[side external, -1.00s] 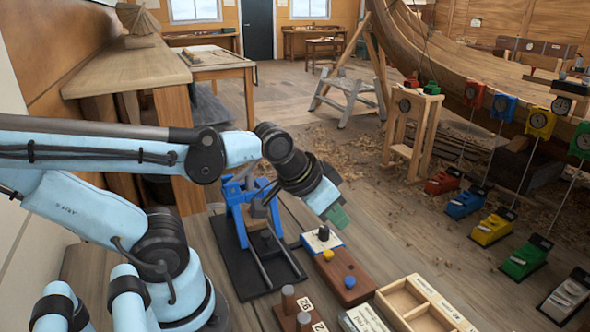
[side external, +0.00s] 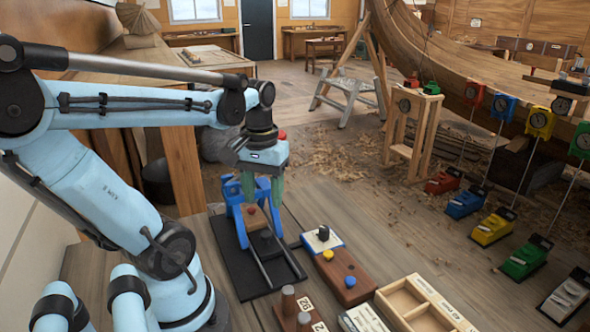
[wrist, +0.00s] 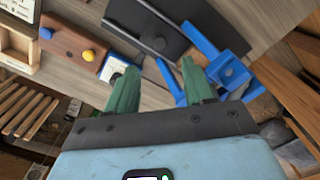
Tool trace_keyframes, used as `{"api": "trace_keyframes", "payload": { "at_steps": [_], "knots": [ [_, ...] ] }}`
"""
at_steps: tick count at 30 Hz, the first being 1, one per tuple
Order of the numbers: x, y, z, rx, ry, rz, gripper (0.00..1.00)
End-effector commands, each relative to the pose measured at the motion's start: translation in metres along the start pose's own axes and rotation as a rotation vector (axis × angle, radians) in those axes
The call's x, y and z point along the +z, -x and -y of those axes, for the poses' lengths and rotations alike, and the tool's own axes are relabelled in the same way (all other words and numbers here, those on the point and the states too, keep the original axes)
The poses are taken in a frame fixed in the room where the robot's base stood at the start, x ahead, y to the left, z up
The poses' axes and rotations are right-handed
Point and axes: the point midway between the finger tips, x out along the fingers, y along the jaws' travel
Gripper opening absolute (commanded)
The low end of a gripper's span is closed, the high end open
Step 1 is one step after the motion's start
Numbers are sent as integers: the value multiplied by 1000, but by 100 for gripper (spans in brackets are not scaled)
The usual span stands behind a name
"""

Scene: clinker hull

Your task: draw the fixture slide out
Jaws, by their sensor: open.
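The fixture is a blue frame (side external: 233,200) on a black base plate (side external: 237,270) with two rods running toward the front. A brown block (side external: 256,222) with a red spot on top sits inside the frame, and a dark block lies between the rods; I cannot tell which is the slide. My gripper (side external: 262,192) points down with its green fingers apart, over the blue frame. In the wrist view the open, empty fingers (wrist: 160,76) are near the blue frame (wrist: 232,73), and the black base plate (wrist: 165,38) lies beyond them. The brown block is not clear there.
Right of the fixture are a white-and-blue box with a black knob (side external: 322,239) and a brown block with yellow and blue knobs (side external: 346,284). A peg block (side external: 291,318) and a divided wooden tray (side external: 383,300) stand at the front.

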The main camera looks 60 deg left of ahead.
Motion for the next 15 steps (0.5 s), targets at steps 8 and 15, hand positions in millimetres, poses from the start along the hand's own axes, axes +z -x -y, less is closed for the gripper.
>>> {"api": "trace_keyframes", "payload": {
  "at_steps": [8,15],
  "knots": [
    [-1,-36,0,1,-2,-2,52],
    [-1,-62,-1,1,-3,-2,52]
  ]
}}
